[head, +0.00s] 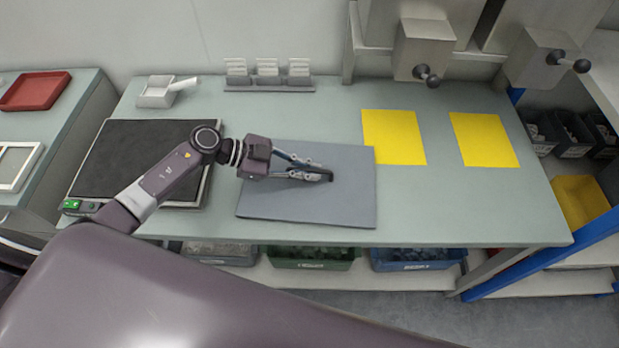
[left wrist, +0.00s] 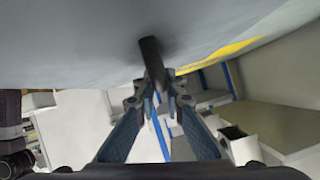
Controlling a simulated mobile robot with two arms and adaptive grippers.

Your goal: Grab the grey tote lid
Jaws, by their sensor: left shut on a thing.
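The grey tote lid (head: 330,205) is a flat grey panel on the workbench, between the dark mat and the yellow sheets. My left gripper (head: 326,176) reaches in from the left and is over the lid. Its fingers are shut on the lid's dark handle, which shows in the left wrist view (left wrist: 151,58) as a short dark bar between the fingertips (left wrist: 158,98). The lid's grey surface fills the upper part of that view. I cannot tell whether the lid is flat on the bench or slightly raised. My right gripper is in neither view.
A black-topped scale (head: 135,150) is left of the lid, under my left arm. Two yellow sheets (head: 393,137) (head: 484,139) lie to the right. A small rack (head: 268,75) and a white scoop tray (head: 157,92) are at the back. Bins (head: 312,257) sit below the bench. The bench's right end is clear.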

